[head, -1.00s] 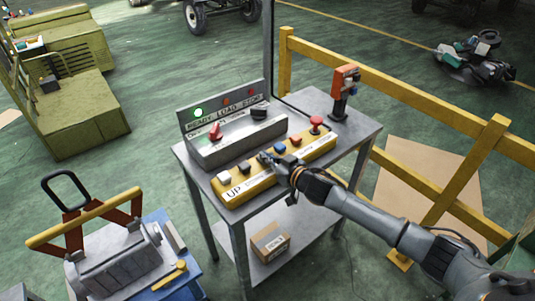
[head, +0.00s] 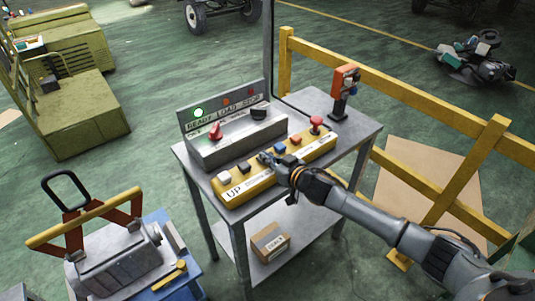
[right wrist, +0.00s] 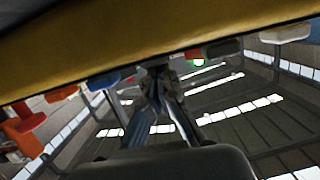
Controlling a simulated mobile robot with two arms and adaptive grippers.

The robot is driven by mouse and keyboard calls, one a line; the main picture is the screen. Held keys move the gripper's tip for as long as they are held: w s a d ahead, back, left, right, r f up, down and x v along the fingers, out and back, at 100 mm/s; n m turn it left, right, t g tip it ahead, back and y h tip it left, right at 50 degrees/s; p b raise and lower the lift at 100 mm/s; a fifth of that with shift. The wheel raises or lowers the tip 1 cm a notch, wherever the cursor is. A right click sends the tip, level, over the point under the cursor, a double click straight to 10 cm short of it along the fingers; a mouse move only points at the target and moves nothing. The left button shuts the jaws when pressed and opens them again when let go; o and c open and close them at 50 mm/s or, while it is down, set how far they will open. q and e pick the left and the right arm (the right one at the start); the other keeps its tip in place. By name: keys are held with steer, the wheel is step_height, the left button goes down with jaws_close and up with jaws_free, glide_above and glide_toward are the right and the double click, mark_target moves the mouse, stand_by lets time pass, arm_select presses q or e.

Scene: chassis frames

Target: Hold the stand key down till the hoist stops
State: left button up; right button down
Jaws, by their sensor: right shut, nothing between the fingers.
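A yellow key box (head: 232,195) lies along the front of the metal stand table, with a label starting "UP" at its left end. From left it carries a white key (head: 224,177), a dark key (head: 244,168), a blue key (head: 280,148), a red key (head: 296,140) and a red mushroom button (head: 317,121). My right gripper (head: 265,158) is shut and empty, its tips at the row between the dark and blue keys. In the right wrist view the fingertips (right wrist: 157,73) meet the box edge. They hide any key there; I cannot tell whether it is pressed. My left gripper is out of view.
Behind the box stands a grey console (head: 235,147) with a lit green READY lamp (head: 198,113) and dim LOAD and STOP lamps. An orange-headed device (head: 345,85) stands at the table's back right. A yellow railing (head: 400,95) runs behind; a motor-like unit (head: 120,262) sits lower left.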

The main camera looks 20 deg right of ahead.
steer(key=shift+s+f, duration=0.25)
steer(key=shift+f, duration=0.5)
steer(key=r+p, duration=0.5)
steer(key=shift+w+d+r, duration=0.1)
steer(key=shift+w+r, duration=0.1)
steer(key=shift+r, duration=0.15)
steer(key=shift+s+d+f+b, duration=0.1)
steer(key=shift+s+d+b, duration=0.05)
steer(key=shift+s+b, duration=0.35)
steer(key=shift+s+d+f+b, duration=0.1)
steer(key=shift+s+b, duration=0.15)
steer(key=shift+s, duration=0.35)
steer(key=b+v, duration=0.1)
steer(key=v, duration=0.6)
steer(key=shift+s+r+b, duration=0.25)
steer(key=shift+r+b, duration=0.15)
steer(key=shift+r, duration=0.1)
steer(key=shift+w+d, duration=0.1)
steer(key=shift+d, duration=0.05)
